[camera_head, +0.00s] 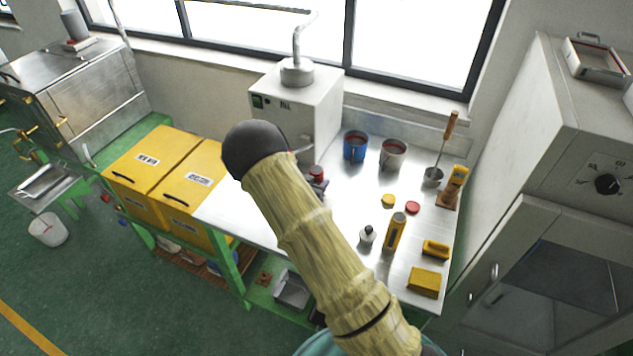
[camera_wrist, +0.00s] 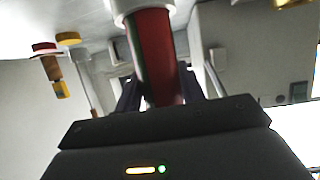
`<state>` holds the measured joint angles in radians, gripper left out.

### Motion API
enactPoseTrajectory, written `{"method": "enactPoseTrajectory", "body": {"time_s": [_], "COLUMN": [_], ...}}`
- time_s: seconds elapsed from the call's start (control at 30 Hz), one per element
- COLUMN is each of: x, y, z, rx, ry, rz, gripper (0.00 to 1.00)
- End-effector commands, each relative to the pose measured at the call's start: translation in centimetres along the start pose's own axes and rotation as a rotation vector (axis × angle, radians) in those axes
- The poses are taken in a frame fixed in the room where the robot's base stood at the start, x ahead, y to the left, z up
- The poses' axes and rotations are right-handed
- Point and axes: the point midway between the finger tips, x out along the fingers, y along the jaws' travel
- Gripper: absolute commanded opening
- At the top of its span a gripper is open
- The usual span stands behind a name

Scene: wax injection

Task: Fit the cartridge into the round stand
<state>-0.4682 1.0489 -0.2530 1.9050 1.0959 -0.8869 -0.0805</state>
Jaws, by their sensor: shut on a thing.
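In the wrist view a red cartridge (camera_wrist: 154,58) with a dark green stripe stands between the two dark fingers of my gripper (camera_wrist: 160,88), which is shut on it. A pale round ring (camera_wrist: 141,8) surrounds its far end at the picture's top edge; I cannot tell whether this is the round stand or part of the cartridge. In the head view the red top of the cartridge (camera_head: 316,171) and my dark gripper (camera_head: 319,187) show just right of my arm, over the bench near the white machine. My arm hides most of that spot, and no stand shows clearly there.
The white machine (camera_head: 297,108) stands behind. On the metal bench (camera_head: 345,205) to the right are a blue mug (camera_head: 355,147), a grey mug (camera_head: 392,154), a ladle (camera_head: 433,177), yellow and red discs, a small bottle (camera_head: 367,235) and a yellow-and-dark cylinder (camera_head: 395,233). Yellow bins (camera_head: 190,190) stand left.

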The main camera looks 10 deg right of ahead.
Motion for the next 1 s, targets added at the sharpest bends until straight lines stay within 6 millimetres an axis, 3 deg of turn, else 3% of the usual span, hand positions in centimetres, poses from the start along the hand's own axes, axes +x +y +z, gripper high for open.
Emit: {"method": "enactPoseTrajectory", "body": {"time_s": [0.1,0.13,0.27,0.67,1.0], "x": [0.1,0.1,0.1,-0.5,-6.0], "y": [0.0,0.0,0.0,-0.1,-0.1], "z": [0.2,0.2,0.1,0.3,0.5], "rx": [0.001,0.001,0.001,0.000,0.000], "ry": [0.002,0.002,0.002,-0.001,-0.001], "rz": [0.000,0.000,0.000,-0.001,-0.004], "gripper": [0.00,0.41,0.64,0.64,0.64]}}
